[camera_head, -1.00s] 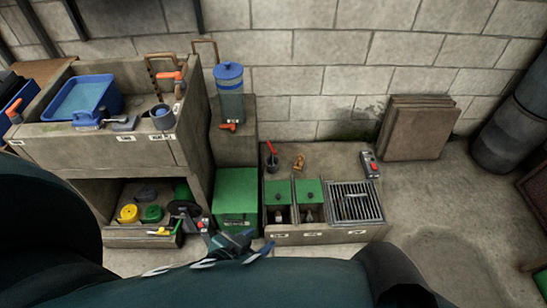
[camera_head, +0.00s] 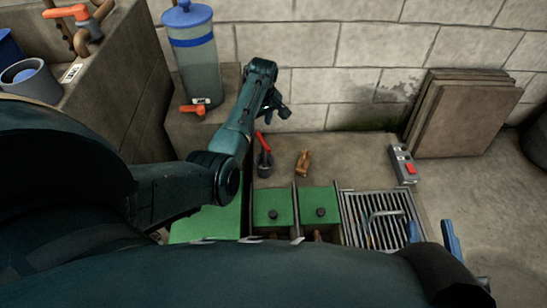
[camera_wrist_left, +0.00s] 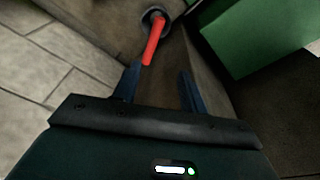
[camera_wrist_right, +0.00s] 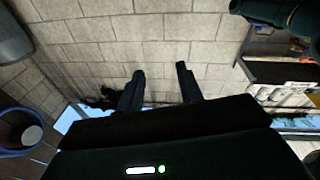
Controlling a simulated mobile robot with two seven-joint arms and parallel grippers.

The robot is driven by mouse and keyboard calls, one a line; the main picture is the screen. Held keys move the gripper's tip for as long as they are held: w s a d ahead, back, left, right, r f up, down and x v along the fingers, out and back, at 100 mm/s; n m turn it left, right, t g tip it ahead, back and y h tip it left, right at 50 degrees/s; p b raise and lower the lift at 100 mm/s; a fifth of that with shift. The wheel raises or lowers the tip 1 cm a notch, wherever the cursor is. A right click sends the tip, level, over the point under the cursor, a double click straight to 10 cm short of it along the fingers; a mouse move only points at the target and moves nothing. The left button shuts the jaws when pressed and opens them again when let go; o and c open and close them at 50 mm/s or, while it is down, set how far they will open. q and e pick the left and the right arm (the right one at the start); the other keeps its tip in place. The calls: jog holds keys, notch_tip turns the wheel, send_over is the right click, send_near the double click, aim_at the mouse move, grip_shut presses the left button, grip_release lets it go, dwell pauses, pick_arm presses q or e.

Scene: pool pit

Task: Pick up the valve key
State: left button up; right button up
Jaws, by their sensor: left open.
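A red-handled tool (camera_head: 263,142), which I take to be the valve key, stands in a dark round holder (camera_head: 264,165) on the concrete ledge. Its red handle (camera_wrist_left: 155,42) leans toward me in the left wrist view, with its lower end inside the holder. My left gripper (camera_head: 272,112) is open above and beside the handle. In the left wrist view its fingers (camera_wrist_left: 158,88) are apart, and the handle's near end is close to the left fingertip. Contact cannot be told. My right gripper (camera_head: 432,228) is open and empty at the lower right, near the grate.
A brown fitting (camera_head: 303,163) lies right of the holder. Green lids (camera_head: 320,206) and a metal grate (camera_head: 365,232) are in front. A blue-lidded canister (camera_head: 192,60) stands left of my left arm.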

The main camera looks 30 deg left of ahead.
aim_at(263, 141)
pick_arm(q)
jog(key=shift+w+d+f+b, duration=0.2)
jog(key=shift+w+f+b, duration=0.3)
jog(key=shift+w, duration=0.2)
jog(key=f+b, duration=0.1)
jog(key=f, duration=0.1)
jog(key=f+b, duration=0.1)
jog(key=f, duration=0.1)
jog(key=f+b, duration=0.1)
jog(key=f, duration=0.1)
jog(key=shift+a, duration=0.35)
jog(key=shift+w+f+b, duration=0.1)
jog(key=shift+f+b, duration=0.3)
jog(key=shift+b, duration=0.1)
jog(key=shift+f, duration=0.35)
jog(key=f+b, duration=0.4)
jog(key=shift+w, duration=0.25)
jog(key=shift+a+f, duration=0.1)
jog(key=shift+f, duration=0.1)
pick_arm(e)
jog(key=r+t+y, duration=0.1)
jog(key=w+r+n+y, duration=0.1)
jog(key=y, duration=0.1)
jog(key=w+r+n+t+y, duration=0.1)
jog(key=r, duration=0.1)
jog(key=shift+a+t, duration=0.3)
pick_arm(q)
jog(key=shift+c, duration=0.5)
